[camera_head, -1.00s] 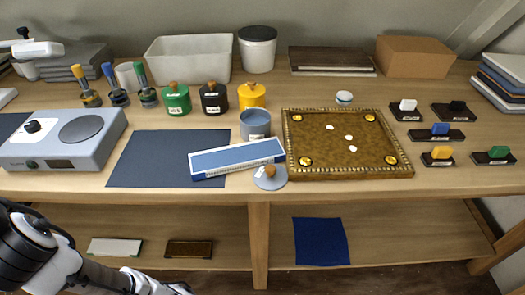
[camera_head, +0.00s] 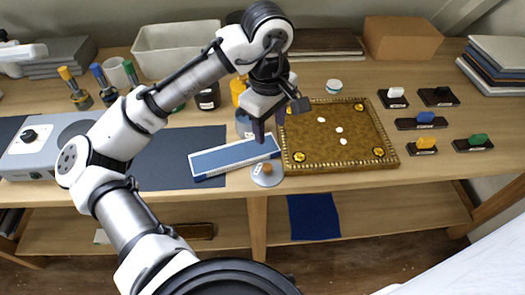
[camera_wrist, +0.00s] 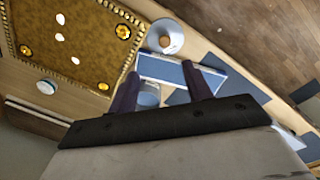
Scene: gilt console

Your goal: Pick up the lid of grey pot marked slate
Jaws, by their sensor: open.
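The grey lid (camera_head: 269,181), a disc with a wooden knob, lies on the table near its front edge, beside the right end of a blue-and-white box (camera_head: 235,156). The lid also shows in the wrist view (camera_wrist: 168,27), past the fingertips. The lidless grey pot (camera_head: 242,126) stands behind the box, partly hidden by my gripper; its label is not readable. In the wrist view the pot (camera_wrist: 149,96) shows between the fingers. My gripper (camera_head: 269,131) is open and empty, pointing down above the table, behind and above the lid.
A brown-gold board (camera_head: 330,170) with white pieces and round gold corners lies right of the lid. A dark mat (camera_head: 170,170) lies to the left. Black and yellow pots (camera_head: 238,90) stand behind, partly covered by my arm.

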